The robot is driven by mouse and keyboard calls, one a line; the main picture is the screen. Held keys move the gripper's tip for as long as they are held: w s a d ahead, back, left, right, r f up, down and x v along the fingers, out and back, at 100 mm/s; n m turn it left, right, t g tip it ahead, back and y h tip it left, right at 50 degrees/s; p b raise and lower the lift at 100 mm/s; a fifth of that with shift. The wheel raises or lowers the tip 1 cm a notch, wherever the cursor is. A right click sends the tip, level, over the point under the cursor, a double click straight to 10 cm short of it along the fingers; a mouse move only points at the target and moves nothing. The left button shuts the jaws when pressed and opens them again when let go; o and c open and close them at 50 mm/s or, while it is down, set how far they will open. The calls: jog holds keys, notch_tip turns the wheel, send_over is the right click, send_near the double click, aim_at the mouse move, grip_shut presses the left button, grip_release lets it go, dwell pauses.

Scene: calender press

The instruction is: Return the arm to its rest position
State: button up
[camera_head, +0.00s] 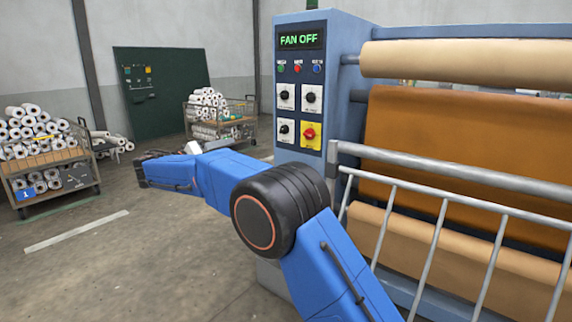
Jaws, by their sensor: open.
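My blue arm (222,178) reaches from the bottom of the picture up and to the left, bent at a large black round joint (268,210). My gripper (140,174) is at the small dark far end of the arm, open. Its fingers are too small to make out clearly. No object can be seen in it. The arm passes in front of the lower left part of the press.
Carts of white rolls (50,180) (222,128) stand behind, left of centre.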

jog(key=s+d+r+g+y, duration=0.1)
jog(key=s+d+g, duration=0.1)
jog(key=d, duration=0.9)
jog(key=s+d+r+g, duration=0.1)
jog(key=s+d+g, duration=0.1)
jog(key=d, duration=0.9)
jog(key=s+d+f+g+y, duration=0.1)
jog(key=s+d+g, duration=0.1)
jog(key=s+d, duration=0.55)
jog(key=s+d+f+g+y, duration=0.15)
jog(key=s+d, duration=0.35)
jog(key=d, duration=0.6)
jog(key=s+d+f+g+y, duration=0.1)
jog(key=s+d+f+y, duration=0.15)
jog(key=s+d, duration=0.45)
jog(key=s+d+f+g+y, duration=0.1)
jog(key=s+d+f+g, duration=0.2)
jog(key=s, duration=0.8)
jog(key=s+f+t+y, duration=0.1)
jog(key=s+f+y, duration=0.1)
jog(key=s+f, duration=0.4)
jog(key=s+f+m+t+y, duration=0.1)
jog(key=s+f, duration=0.6)
jog(key=s, duration=0.7)
jog(key=shift+s+d+y, duration=0.2)
jog(key=shift+d+y, duration=0.05)
jog(key=shift+y, duration=0.25)
